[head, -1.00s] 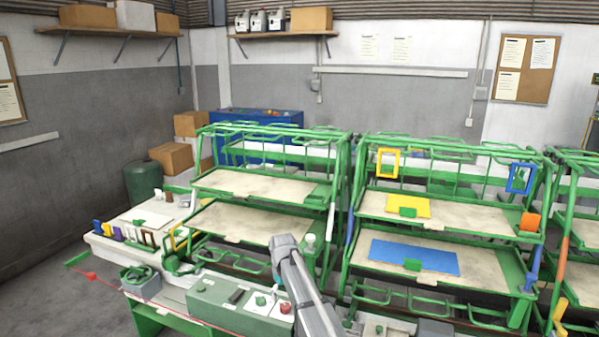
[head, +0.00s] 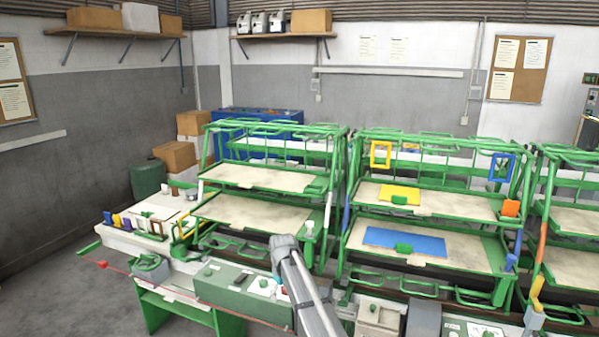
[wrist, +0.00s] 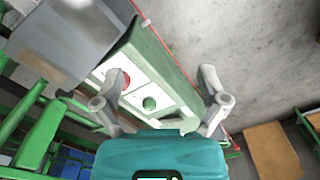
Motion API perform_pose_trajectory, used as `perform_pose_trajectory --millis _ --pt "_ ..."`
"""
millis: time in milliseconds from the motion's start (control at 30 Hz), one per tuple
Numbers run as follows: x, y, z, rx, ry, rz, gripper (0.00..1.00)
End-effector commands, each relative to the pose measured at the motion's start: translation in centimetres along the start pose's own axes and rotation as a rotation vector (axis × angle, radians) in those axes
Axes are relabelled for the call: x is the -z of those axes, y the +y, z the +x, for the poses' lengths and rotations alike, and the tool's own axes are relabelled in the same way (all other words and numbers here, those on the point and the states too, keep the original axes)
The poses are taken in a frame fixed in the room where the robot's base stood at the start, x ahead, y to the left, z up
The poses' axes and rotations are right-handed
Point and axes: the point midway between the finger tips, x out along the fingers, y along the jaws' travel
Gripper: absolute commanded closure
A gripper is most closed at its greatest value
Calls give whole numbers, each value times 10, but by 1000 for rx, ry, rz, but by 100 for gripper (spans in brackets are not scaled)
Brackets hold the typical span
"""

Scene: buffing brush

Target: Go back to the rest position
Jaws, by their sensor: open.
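My gripper (wrist: 160,110) shows in the wrist view with its two grey fingers spread wide apart and nothing between them. Beyond the fingers is a green control box (wrist: 160,55) with a white panel, a red button and a green button. In the head view my grey arm reaches up from the bottom edge, in front of the same green control box (head: 236,287). The gripper itself is not clear in the head view. No brush can be made out in either view.
Green racks with beige shelves (head: 262,211) stand behind the bench. A blue plate (head: 385,240) and a yellow plate (head: 400,194) lie on the right rack. A white table (head: 125,236) with small coloured holders is at the left. Open floor (head: 65,290) lies at the lower left.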

Motion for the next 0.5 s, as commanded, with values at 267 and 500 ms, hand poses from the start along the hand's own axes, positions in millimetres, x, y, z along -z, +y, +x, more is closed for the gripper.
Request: perform_pose_trajectory --millis 267,500 --pt "-12 2 1 0 0 18 7" --pt "-45 9 2 0 0 79 7"
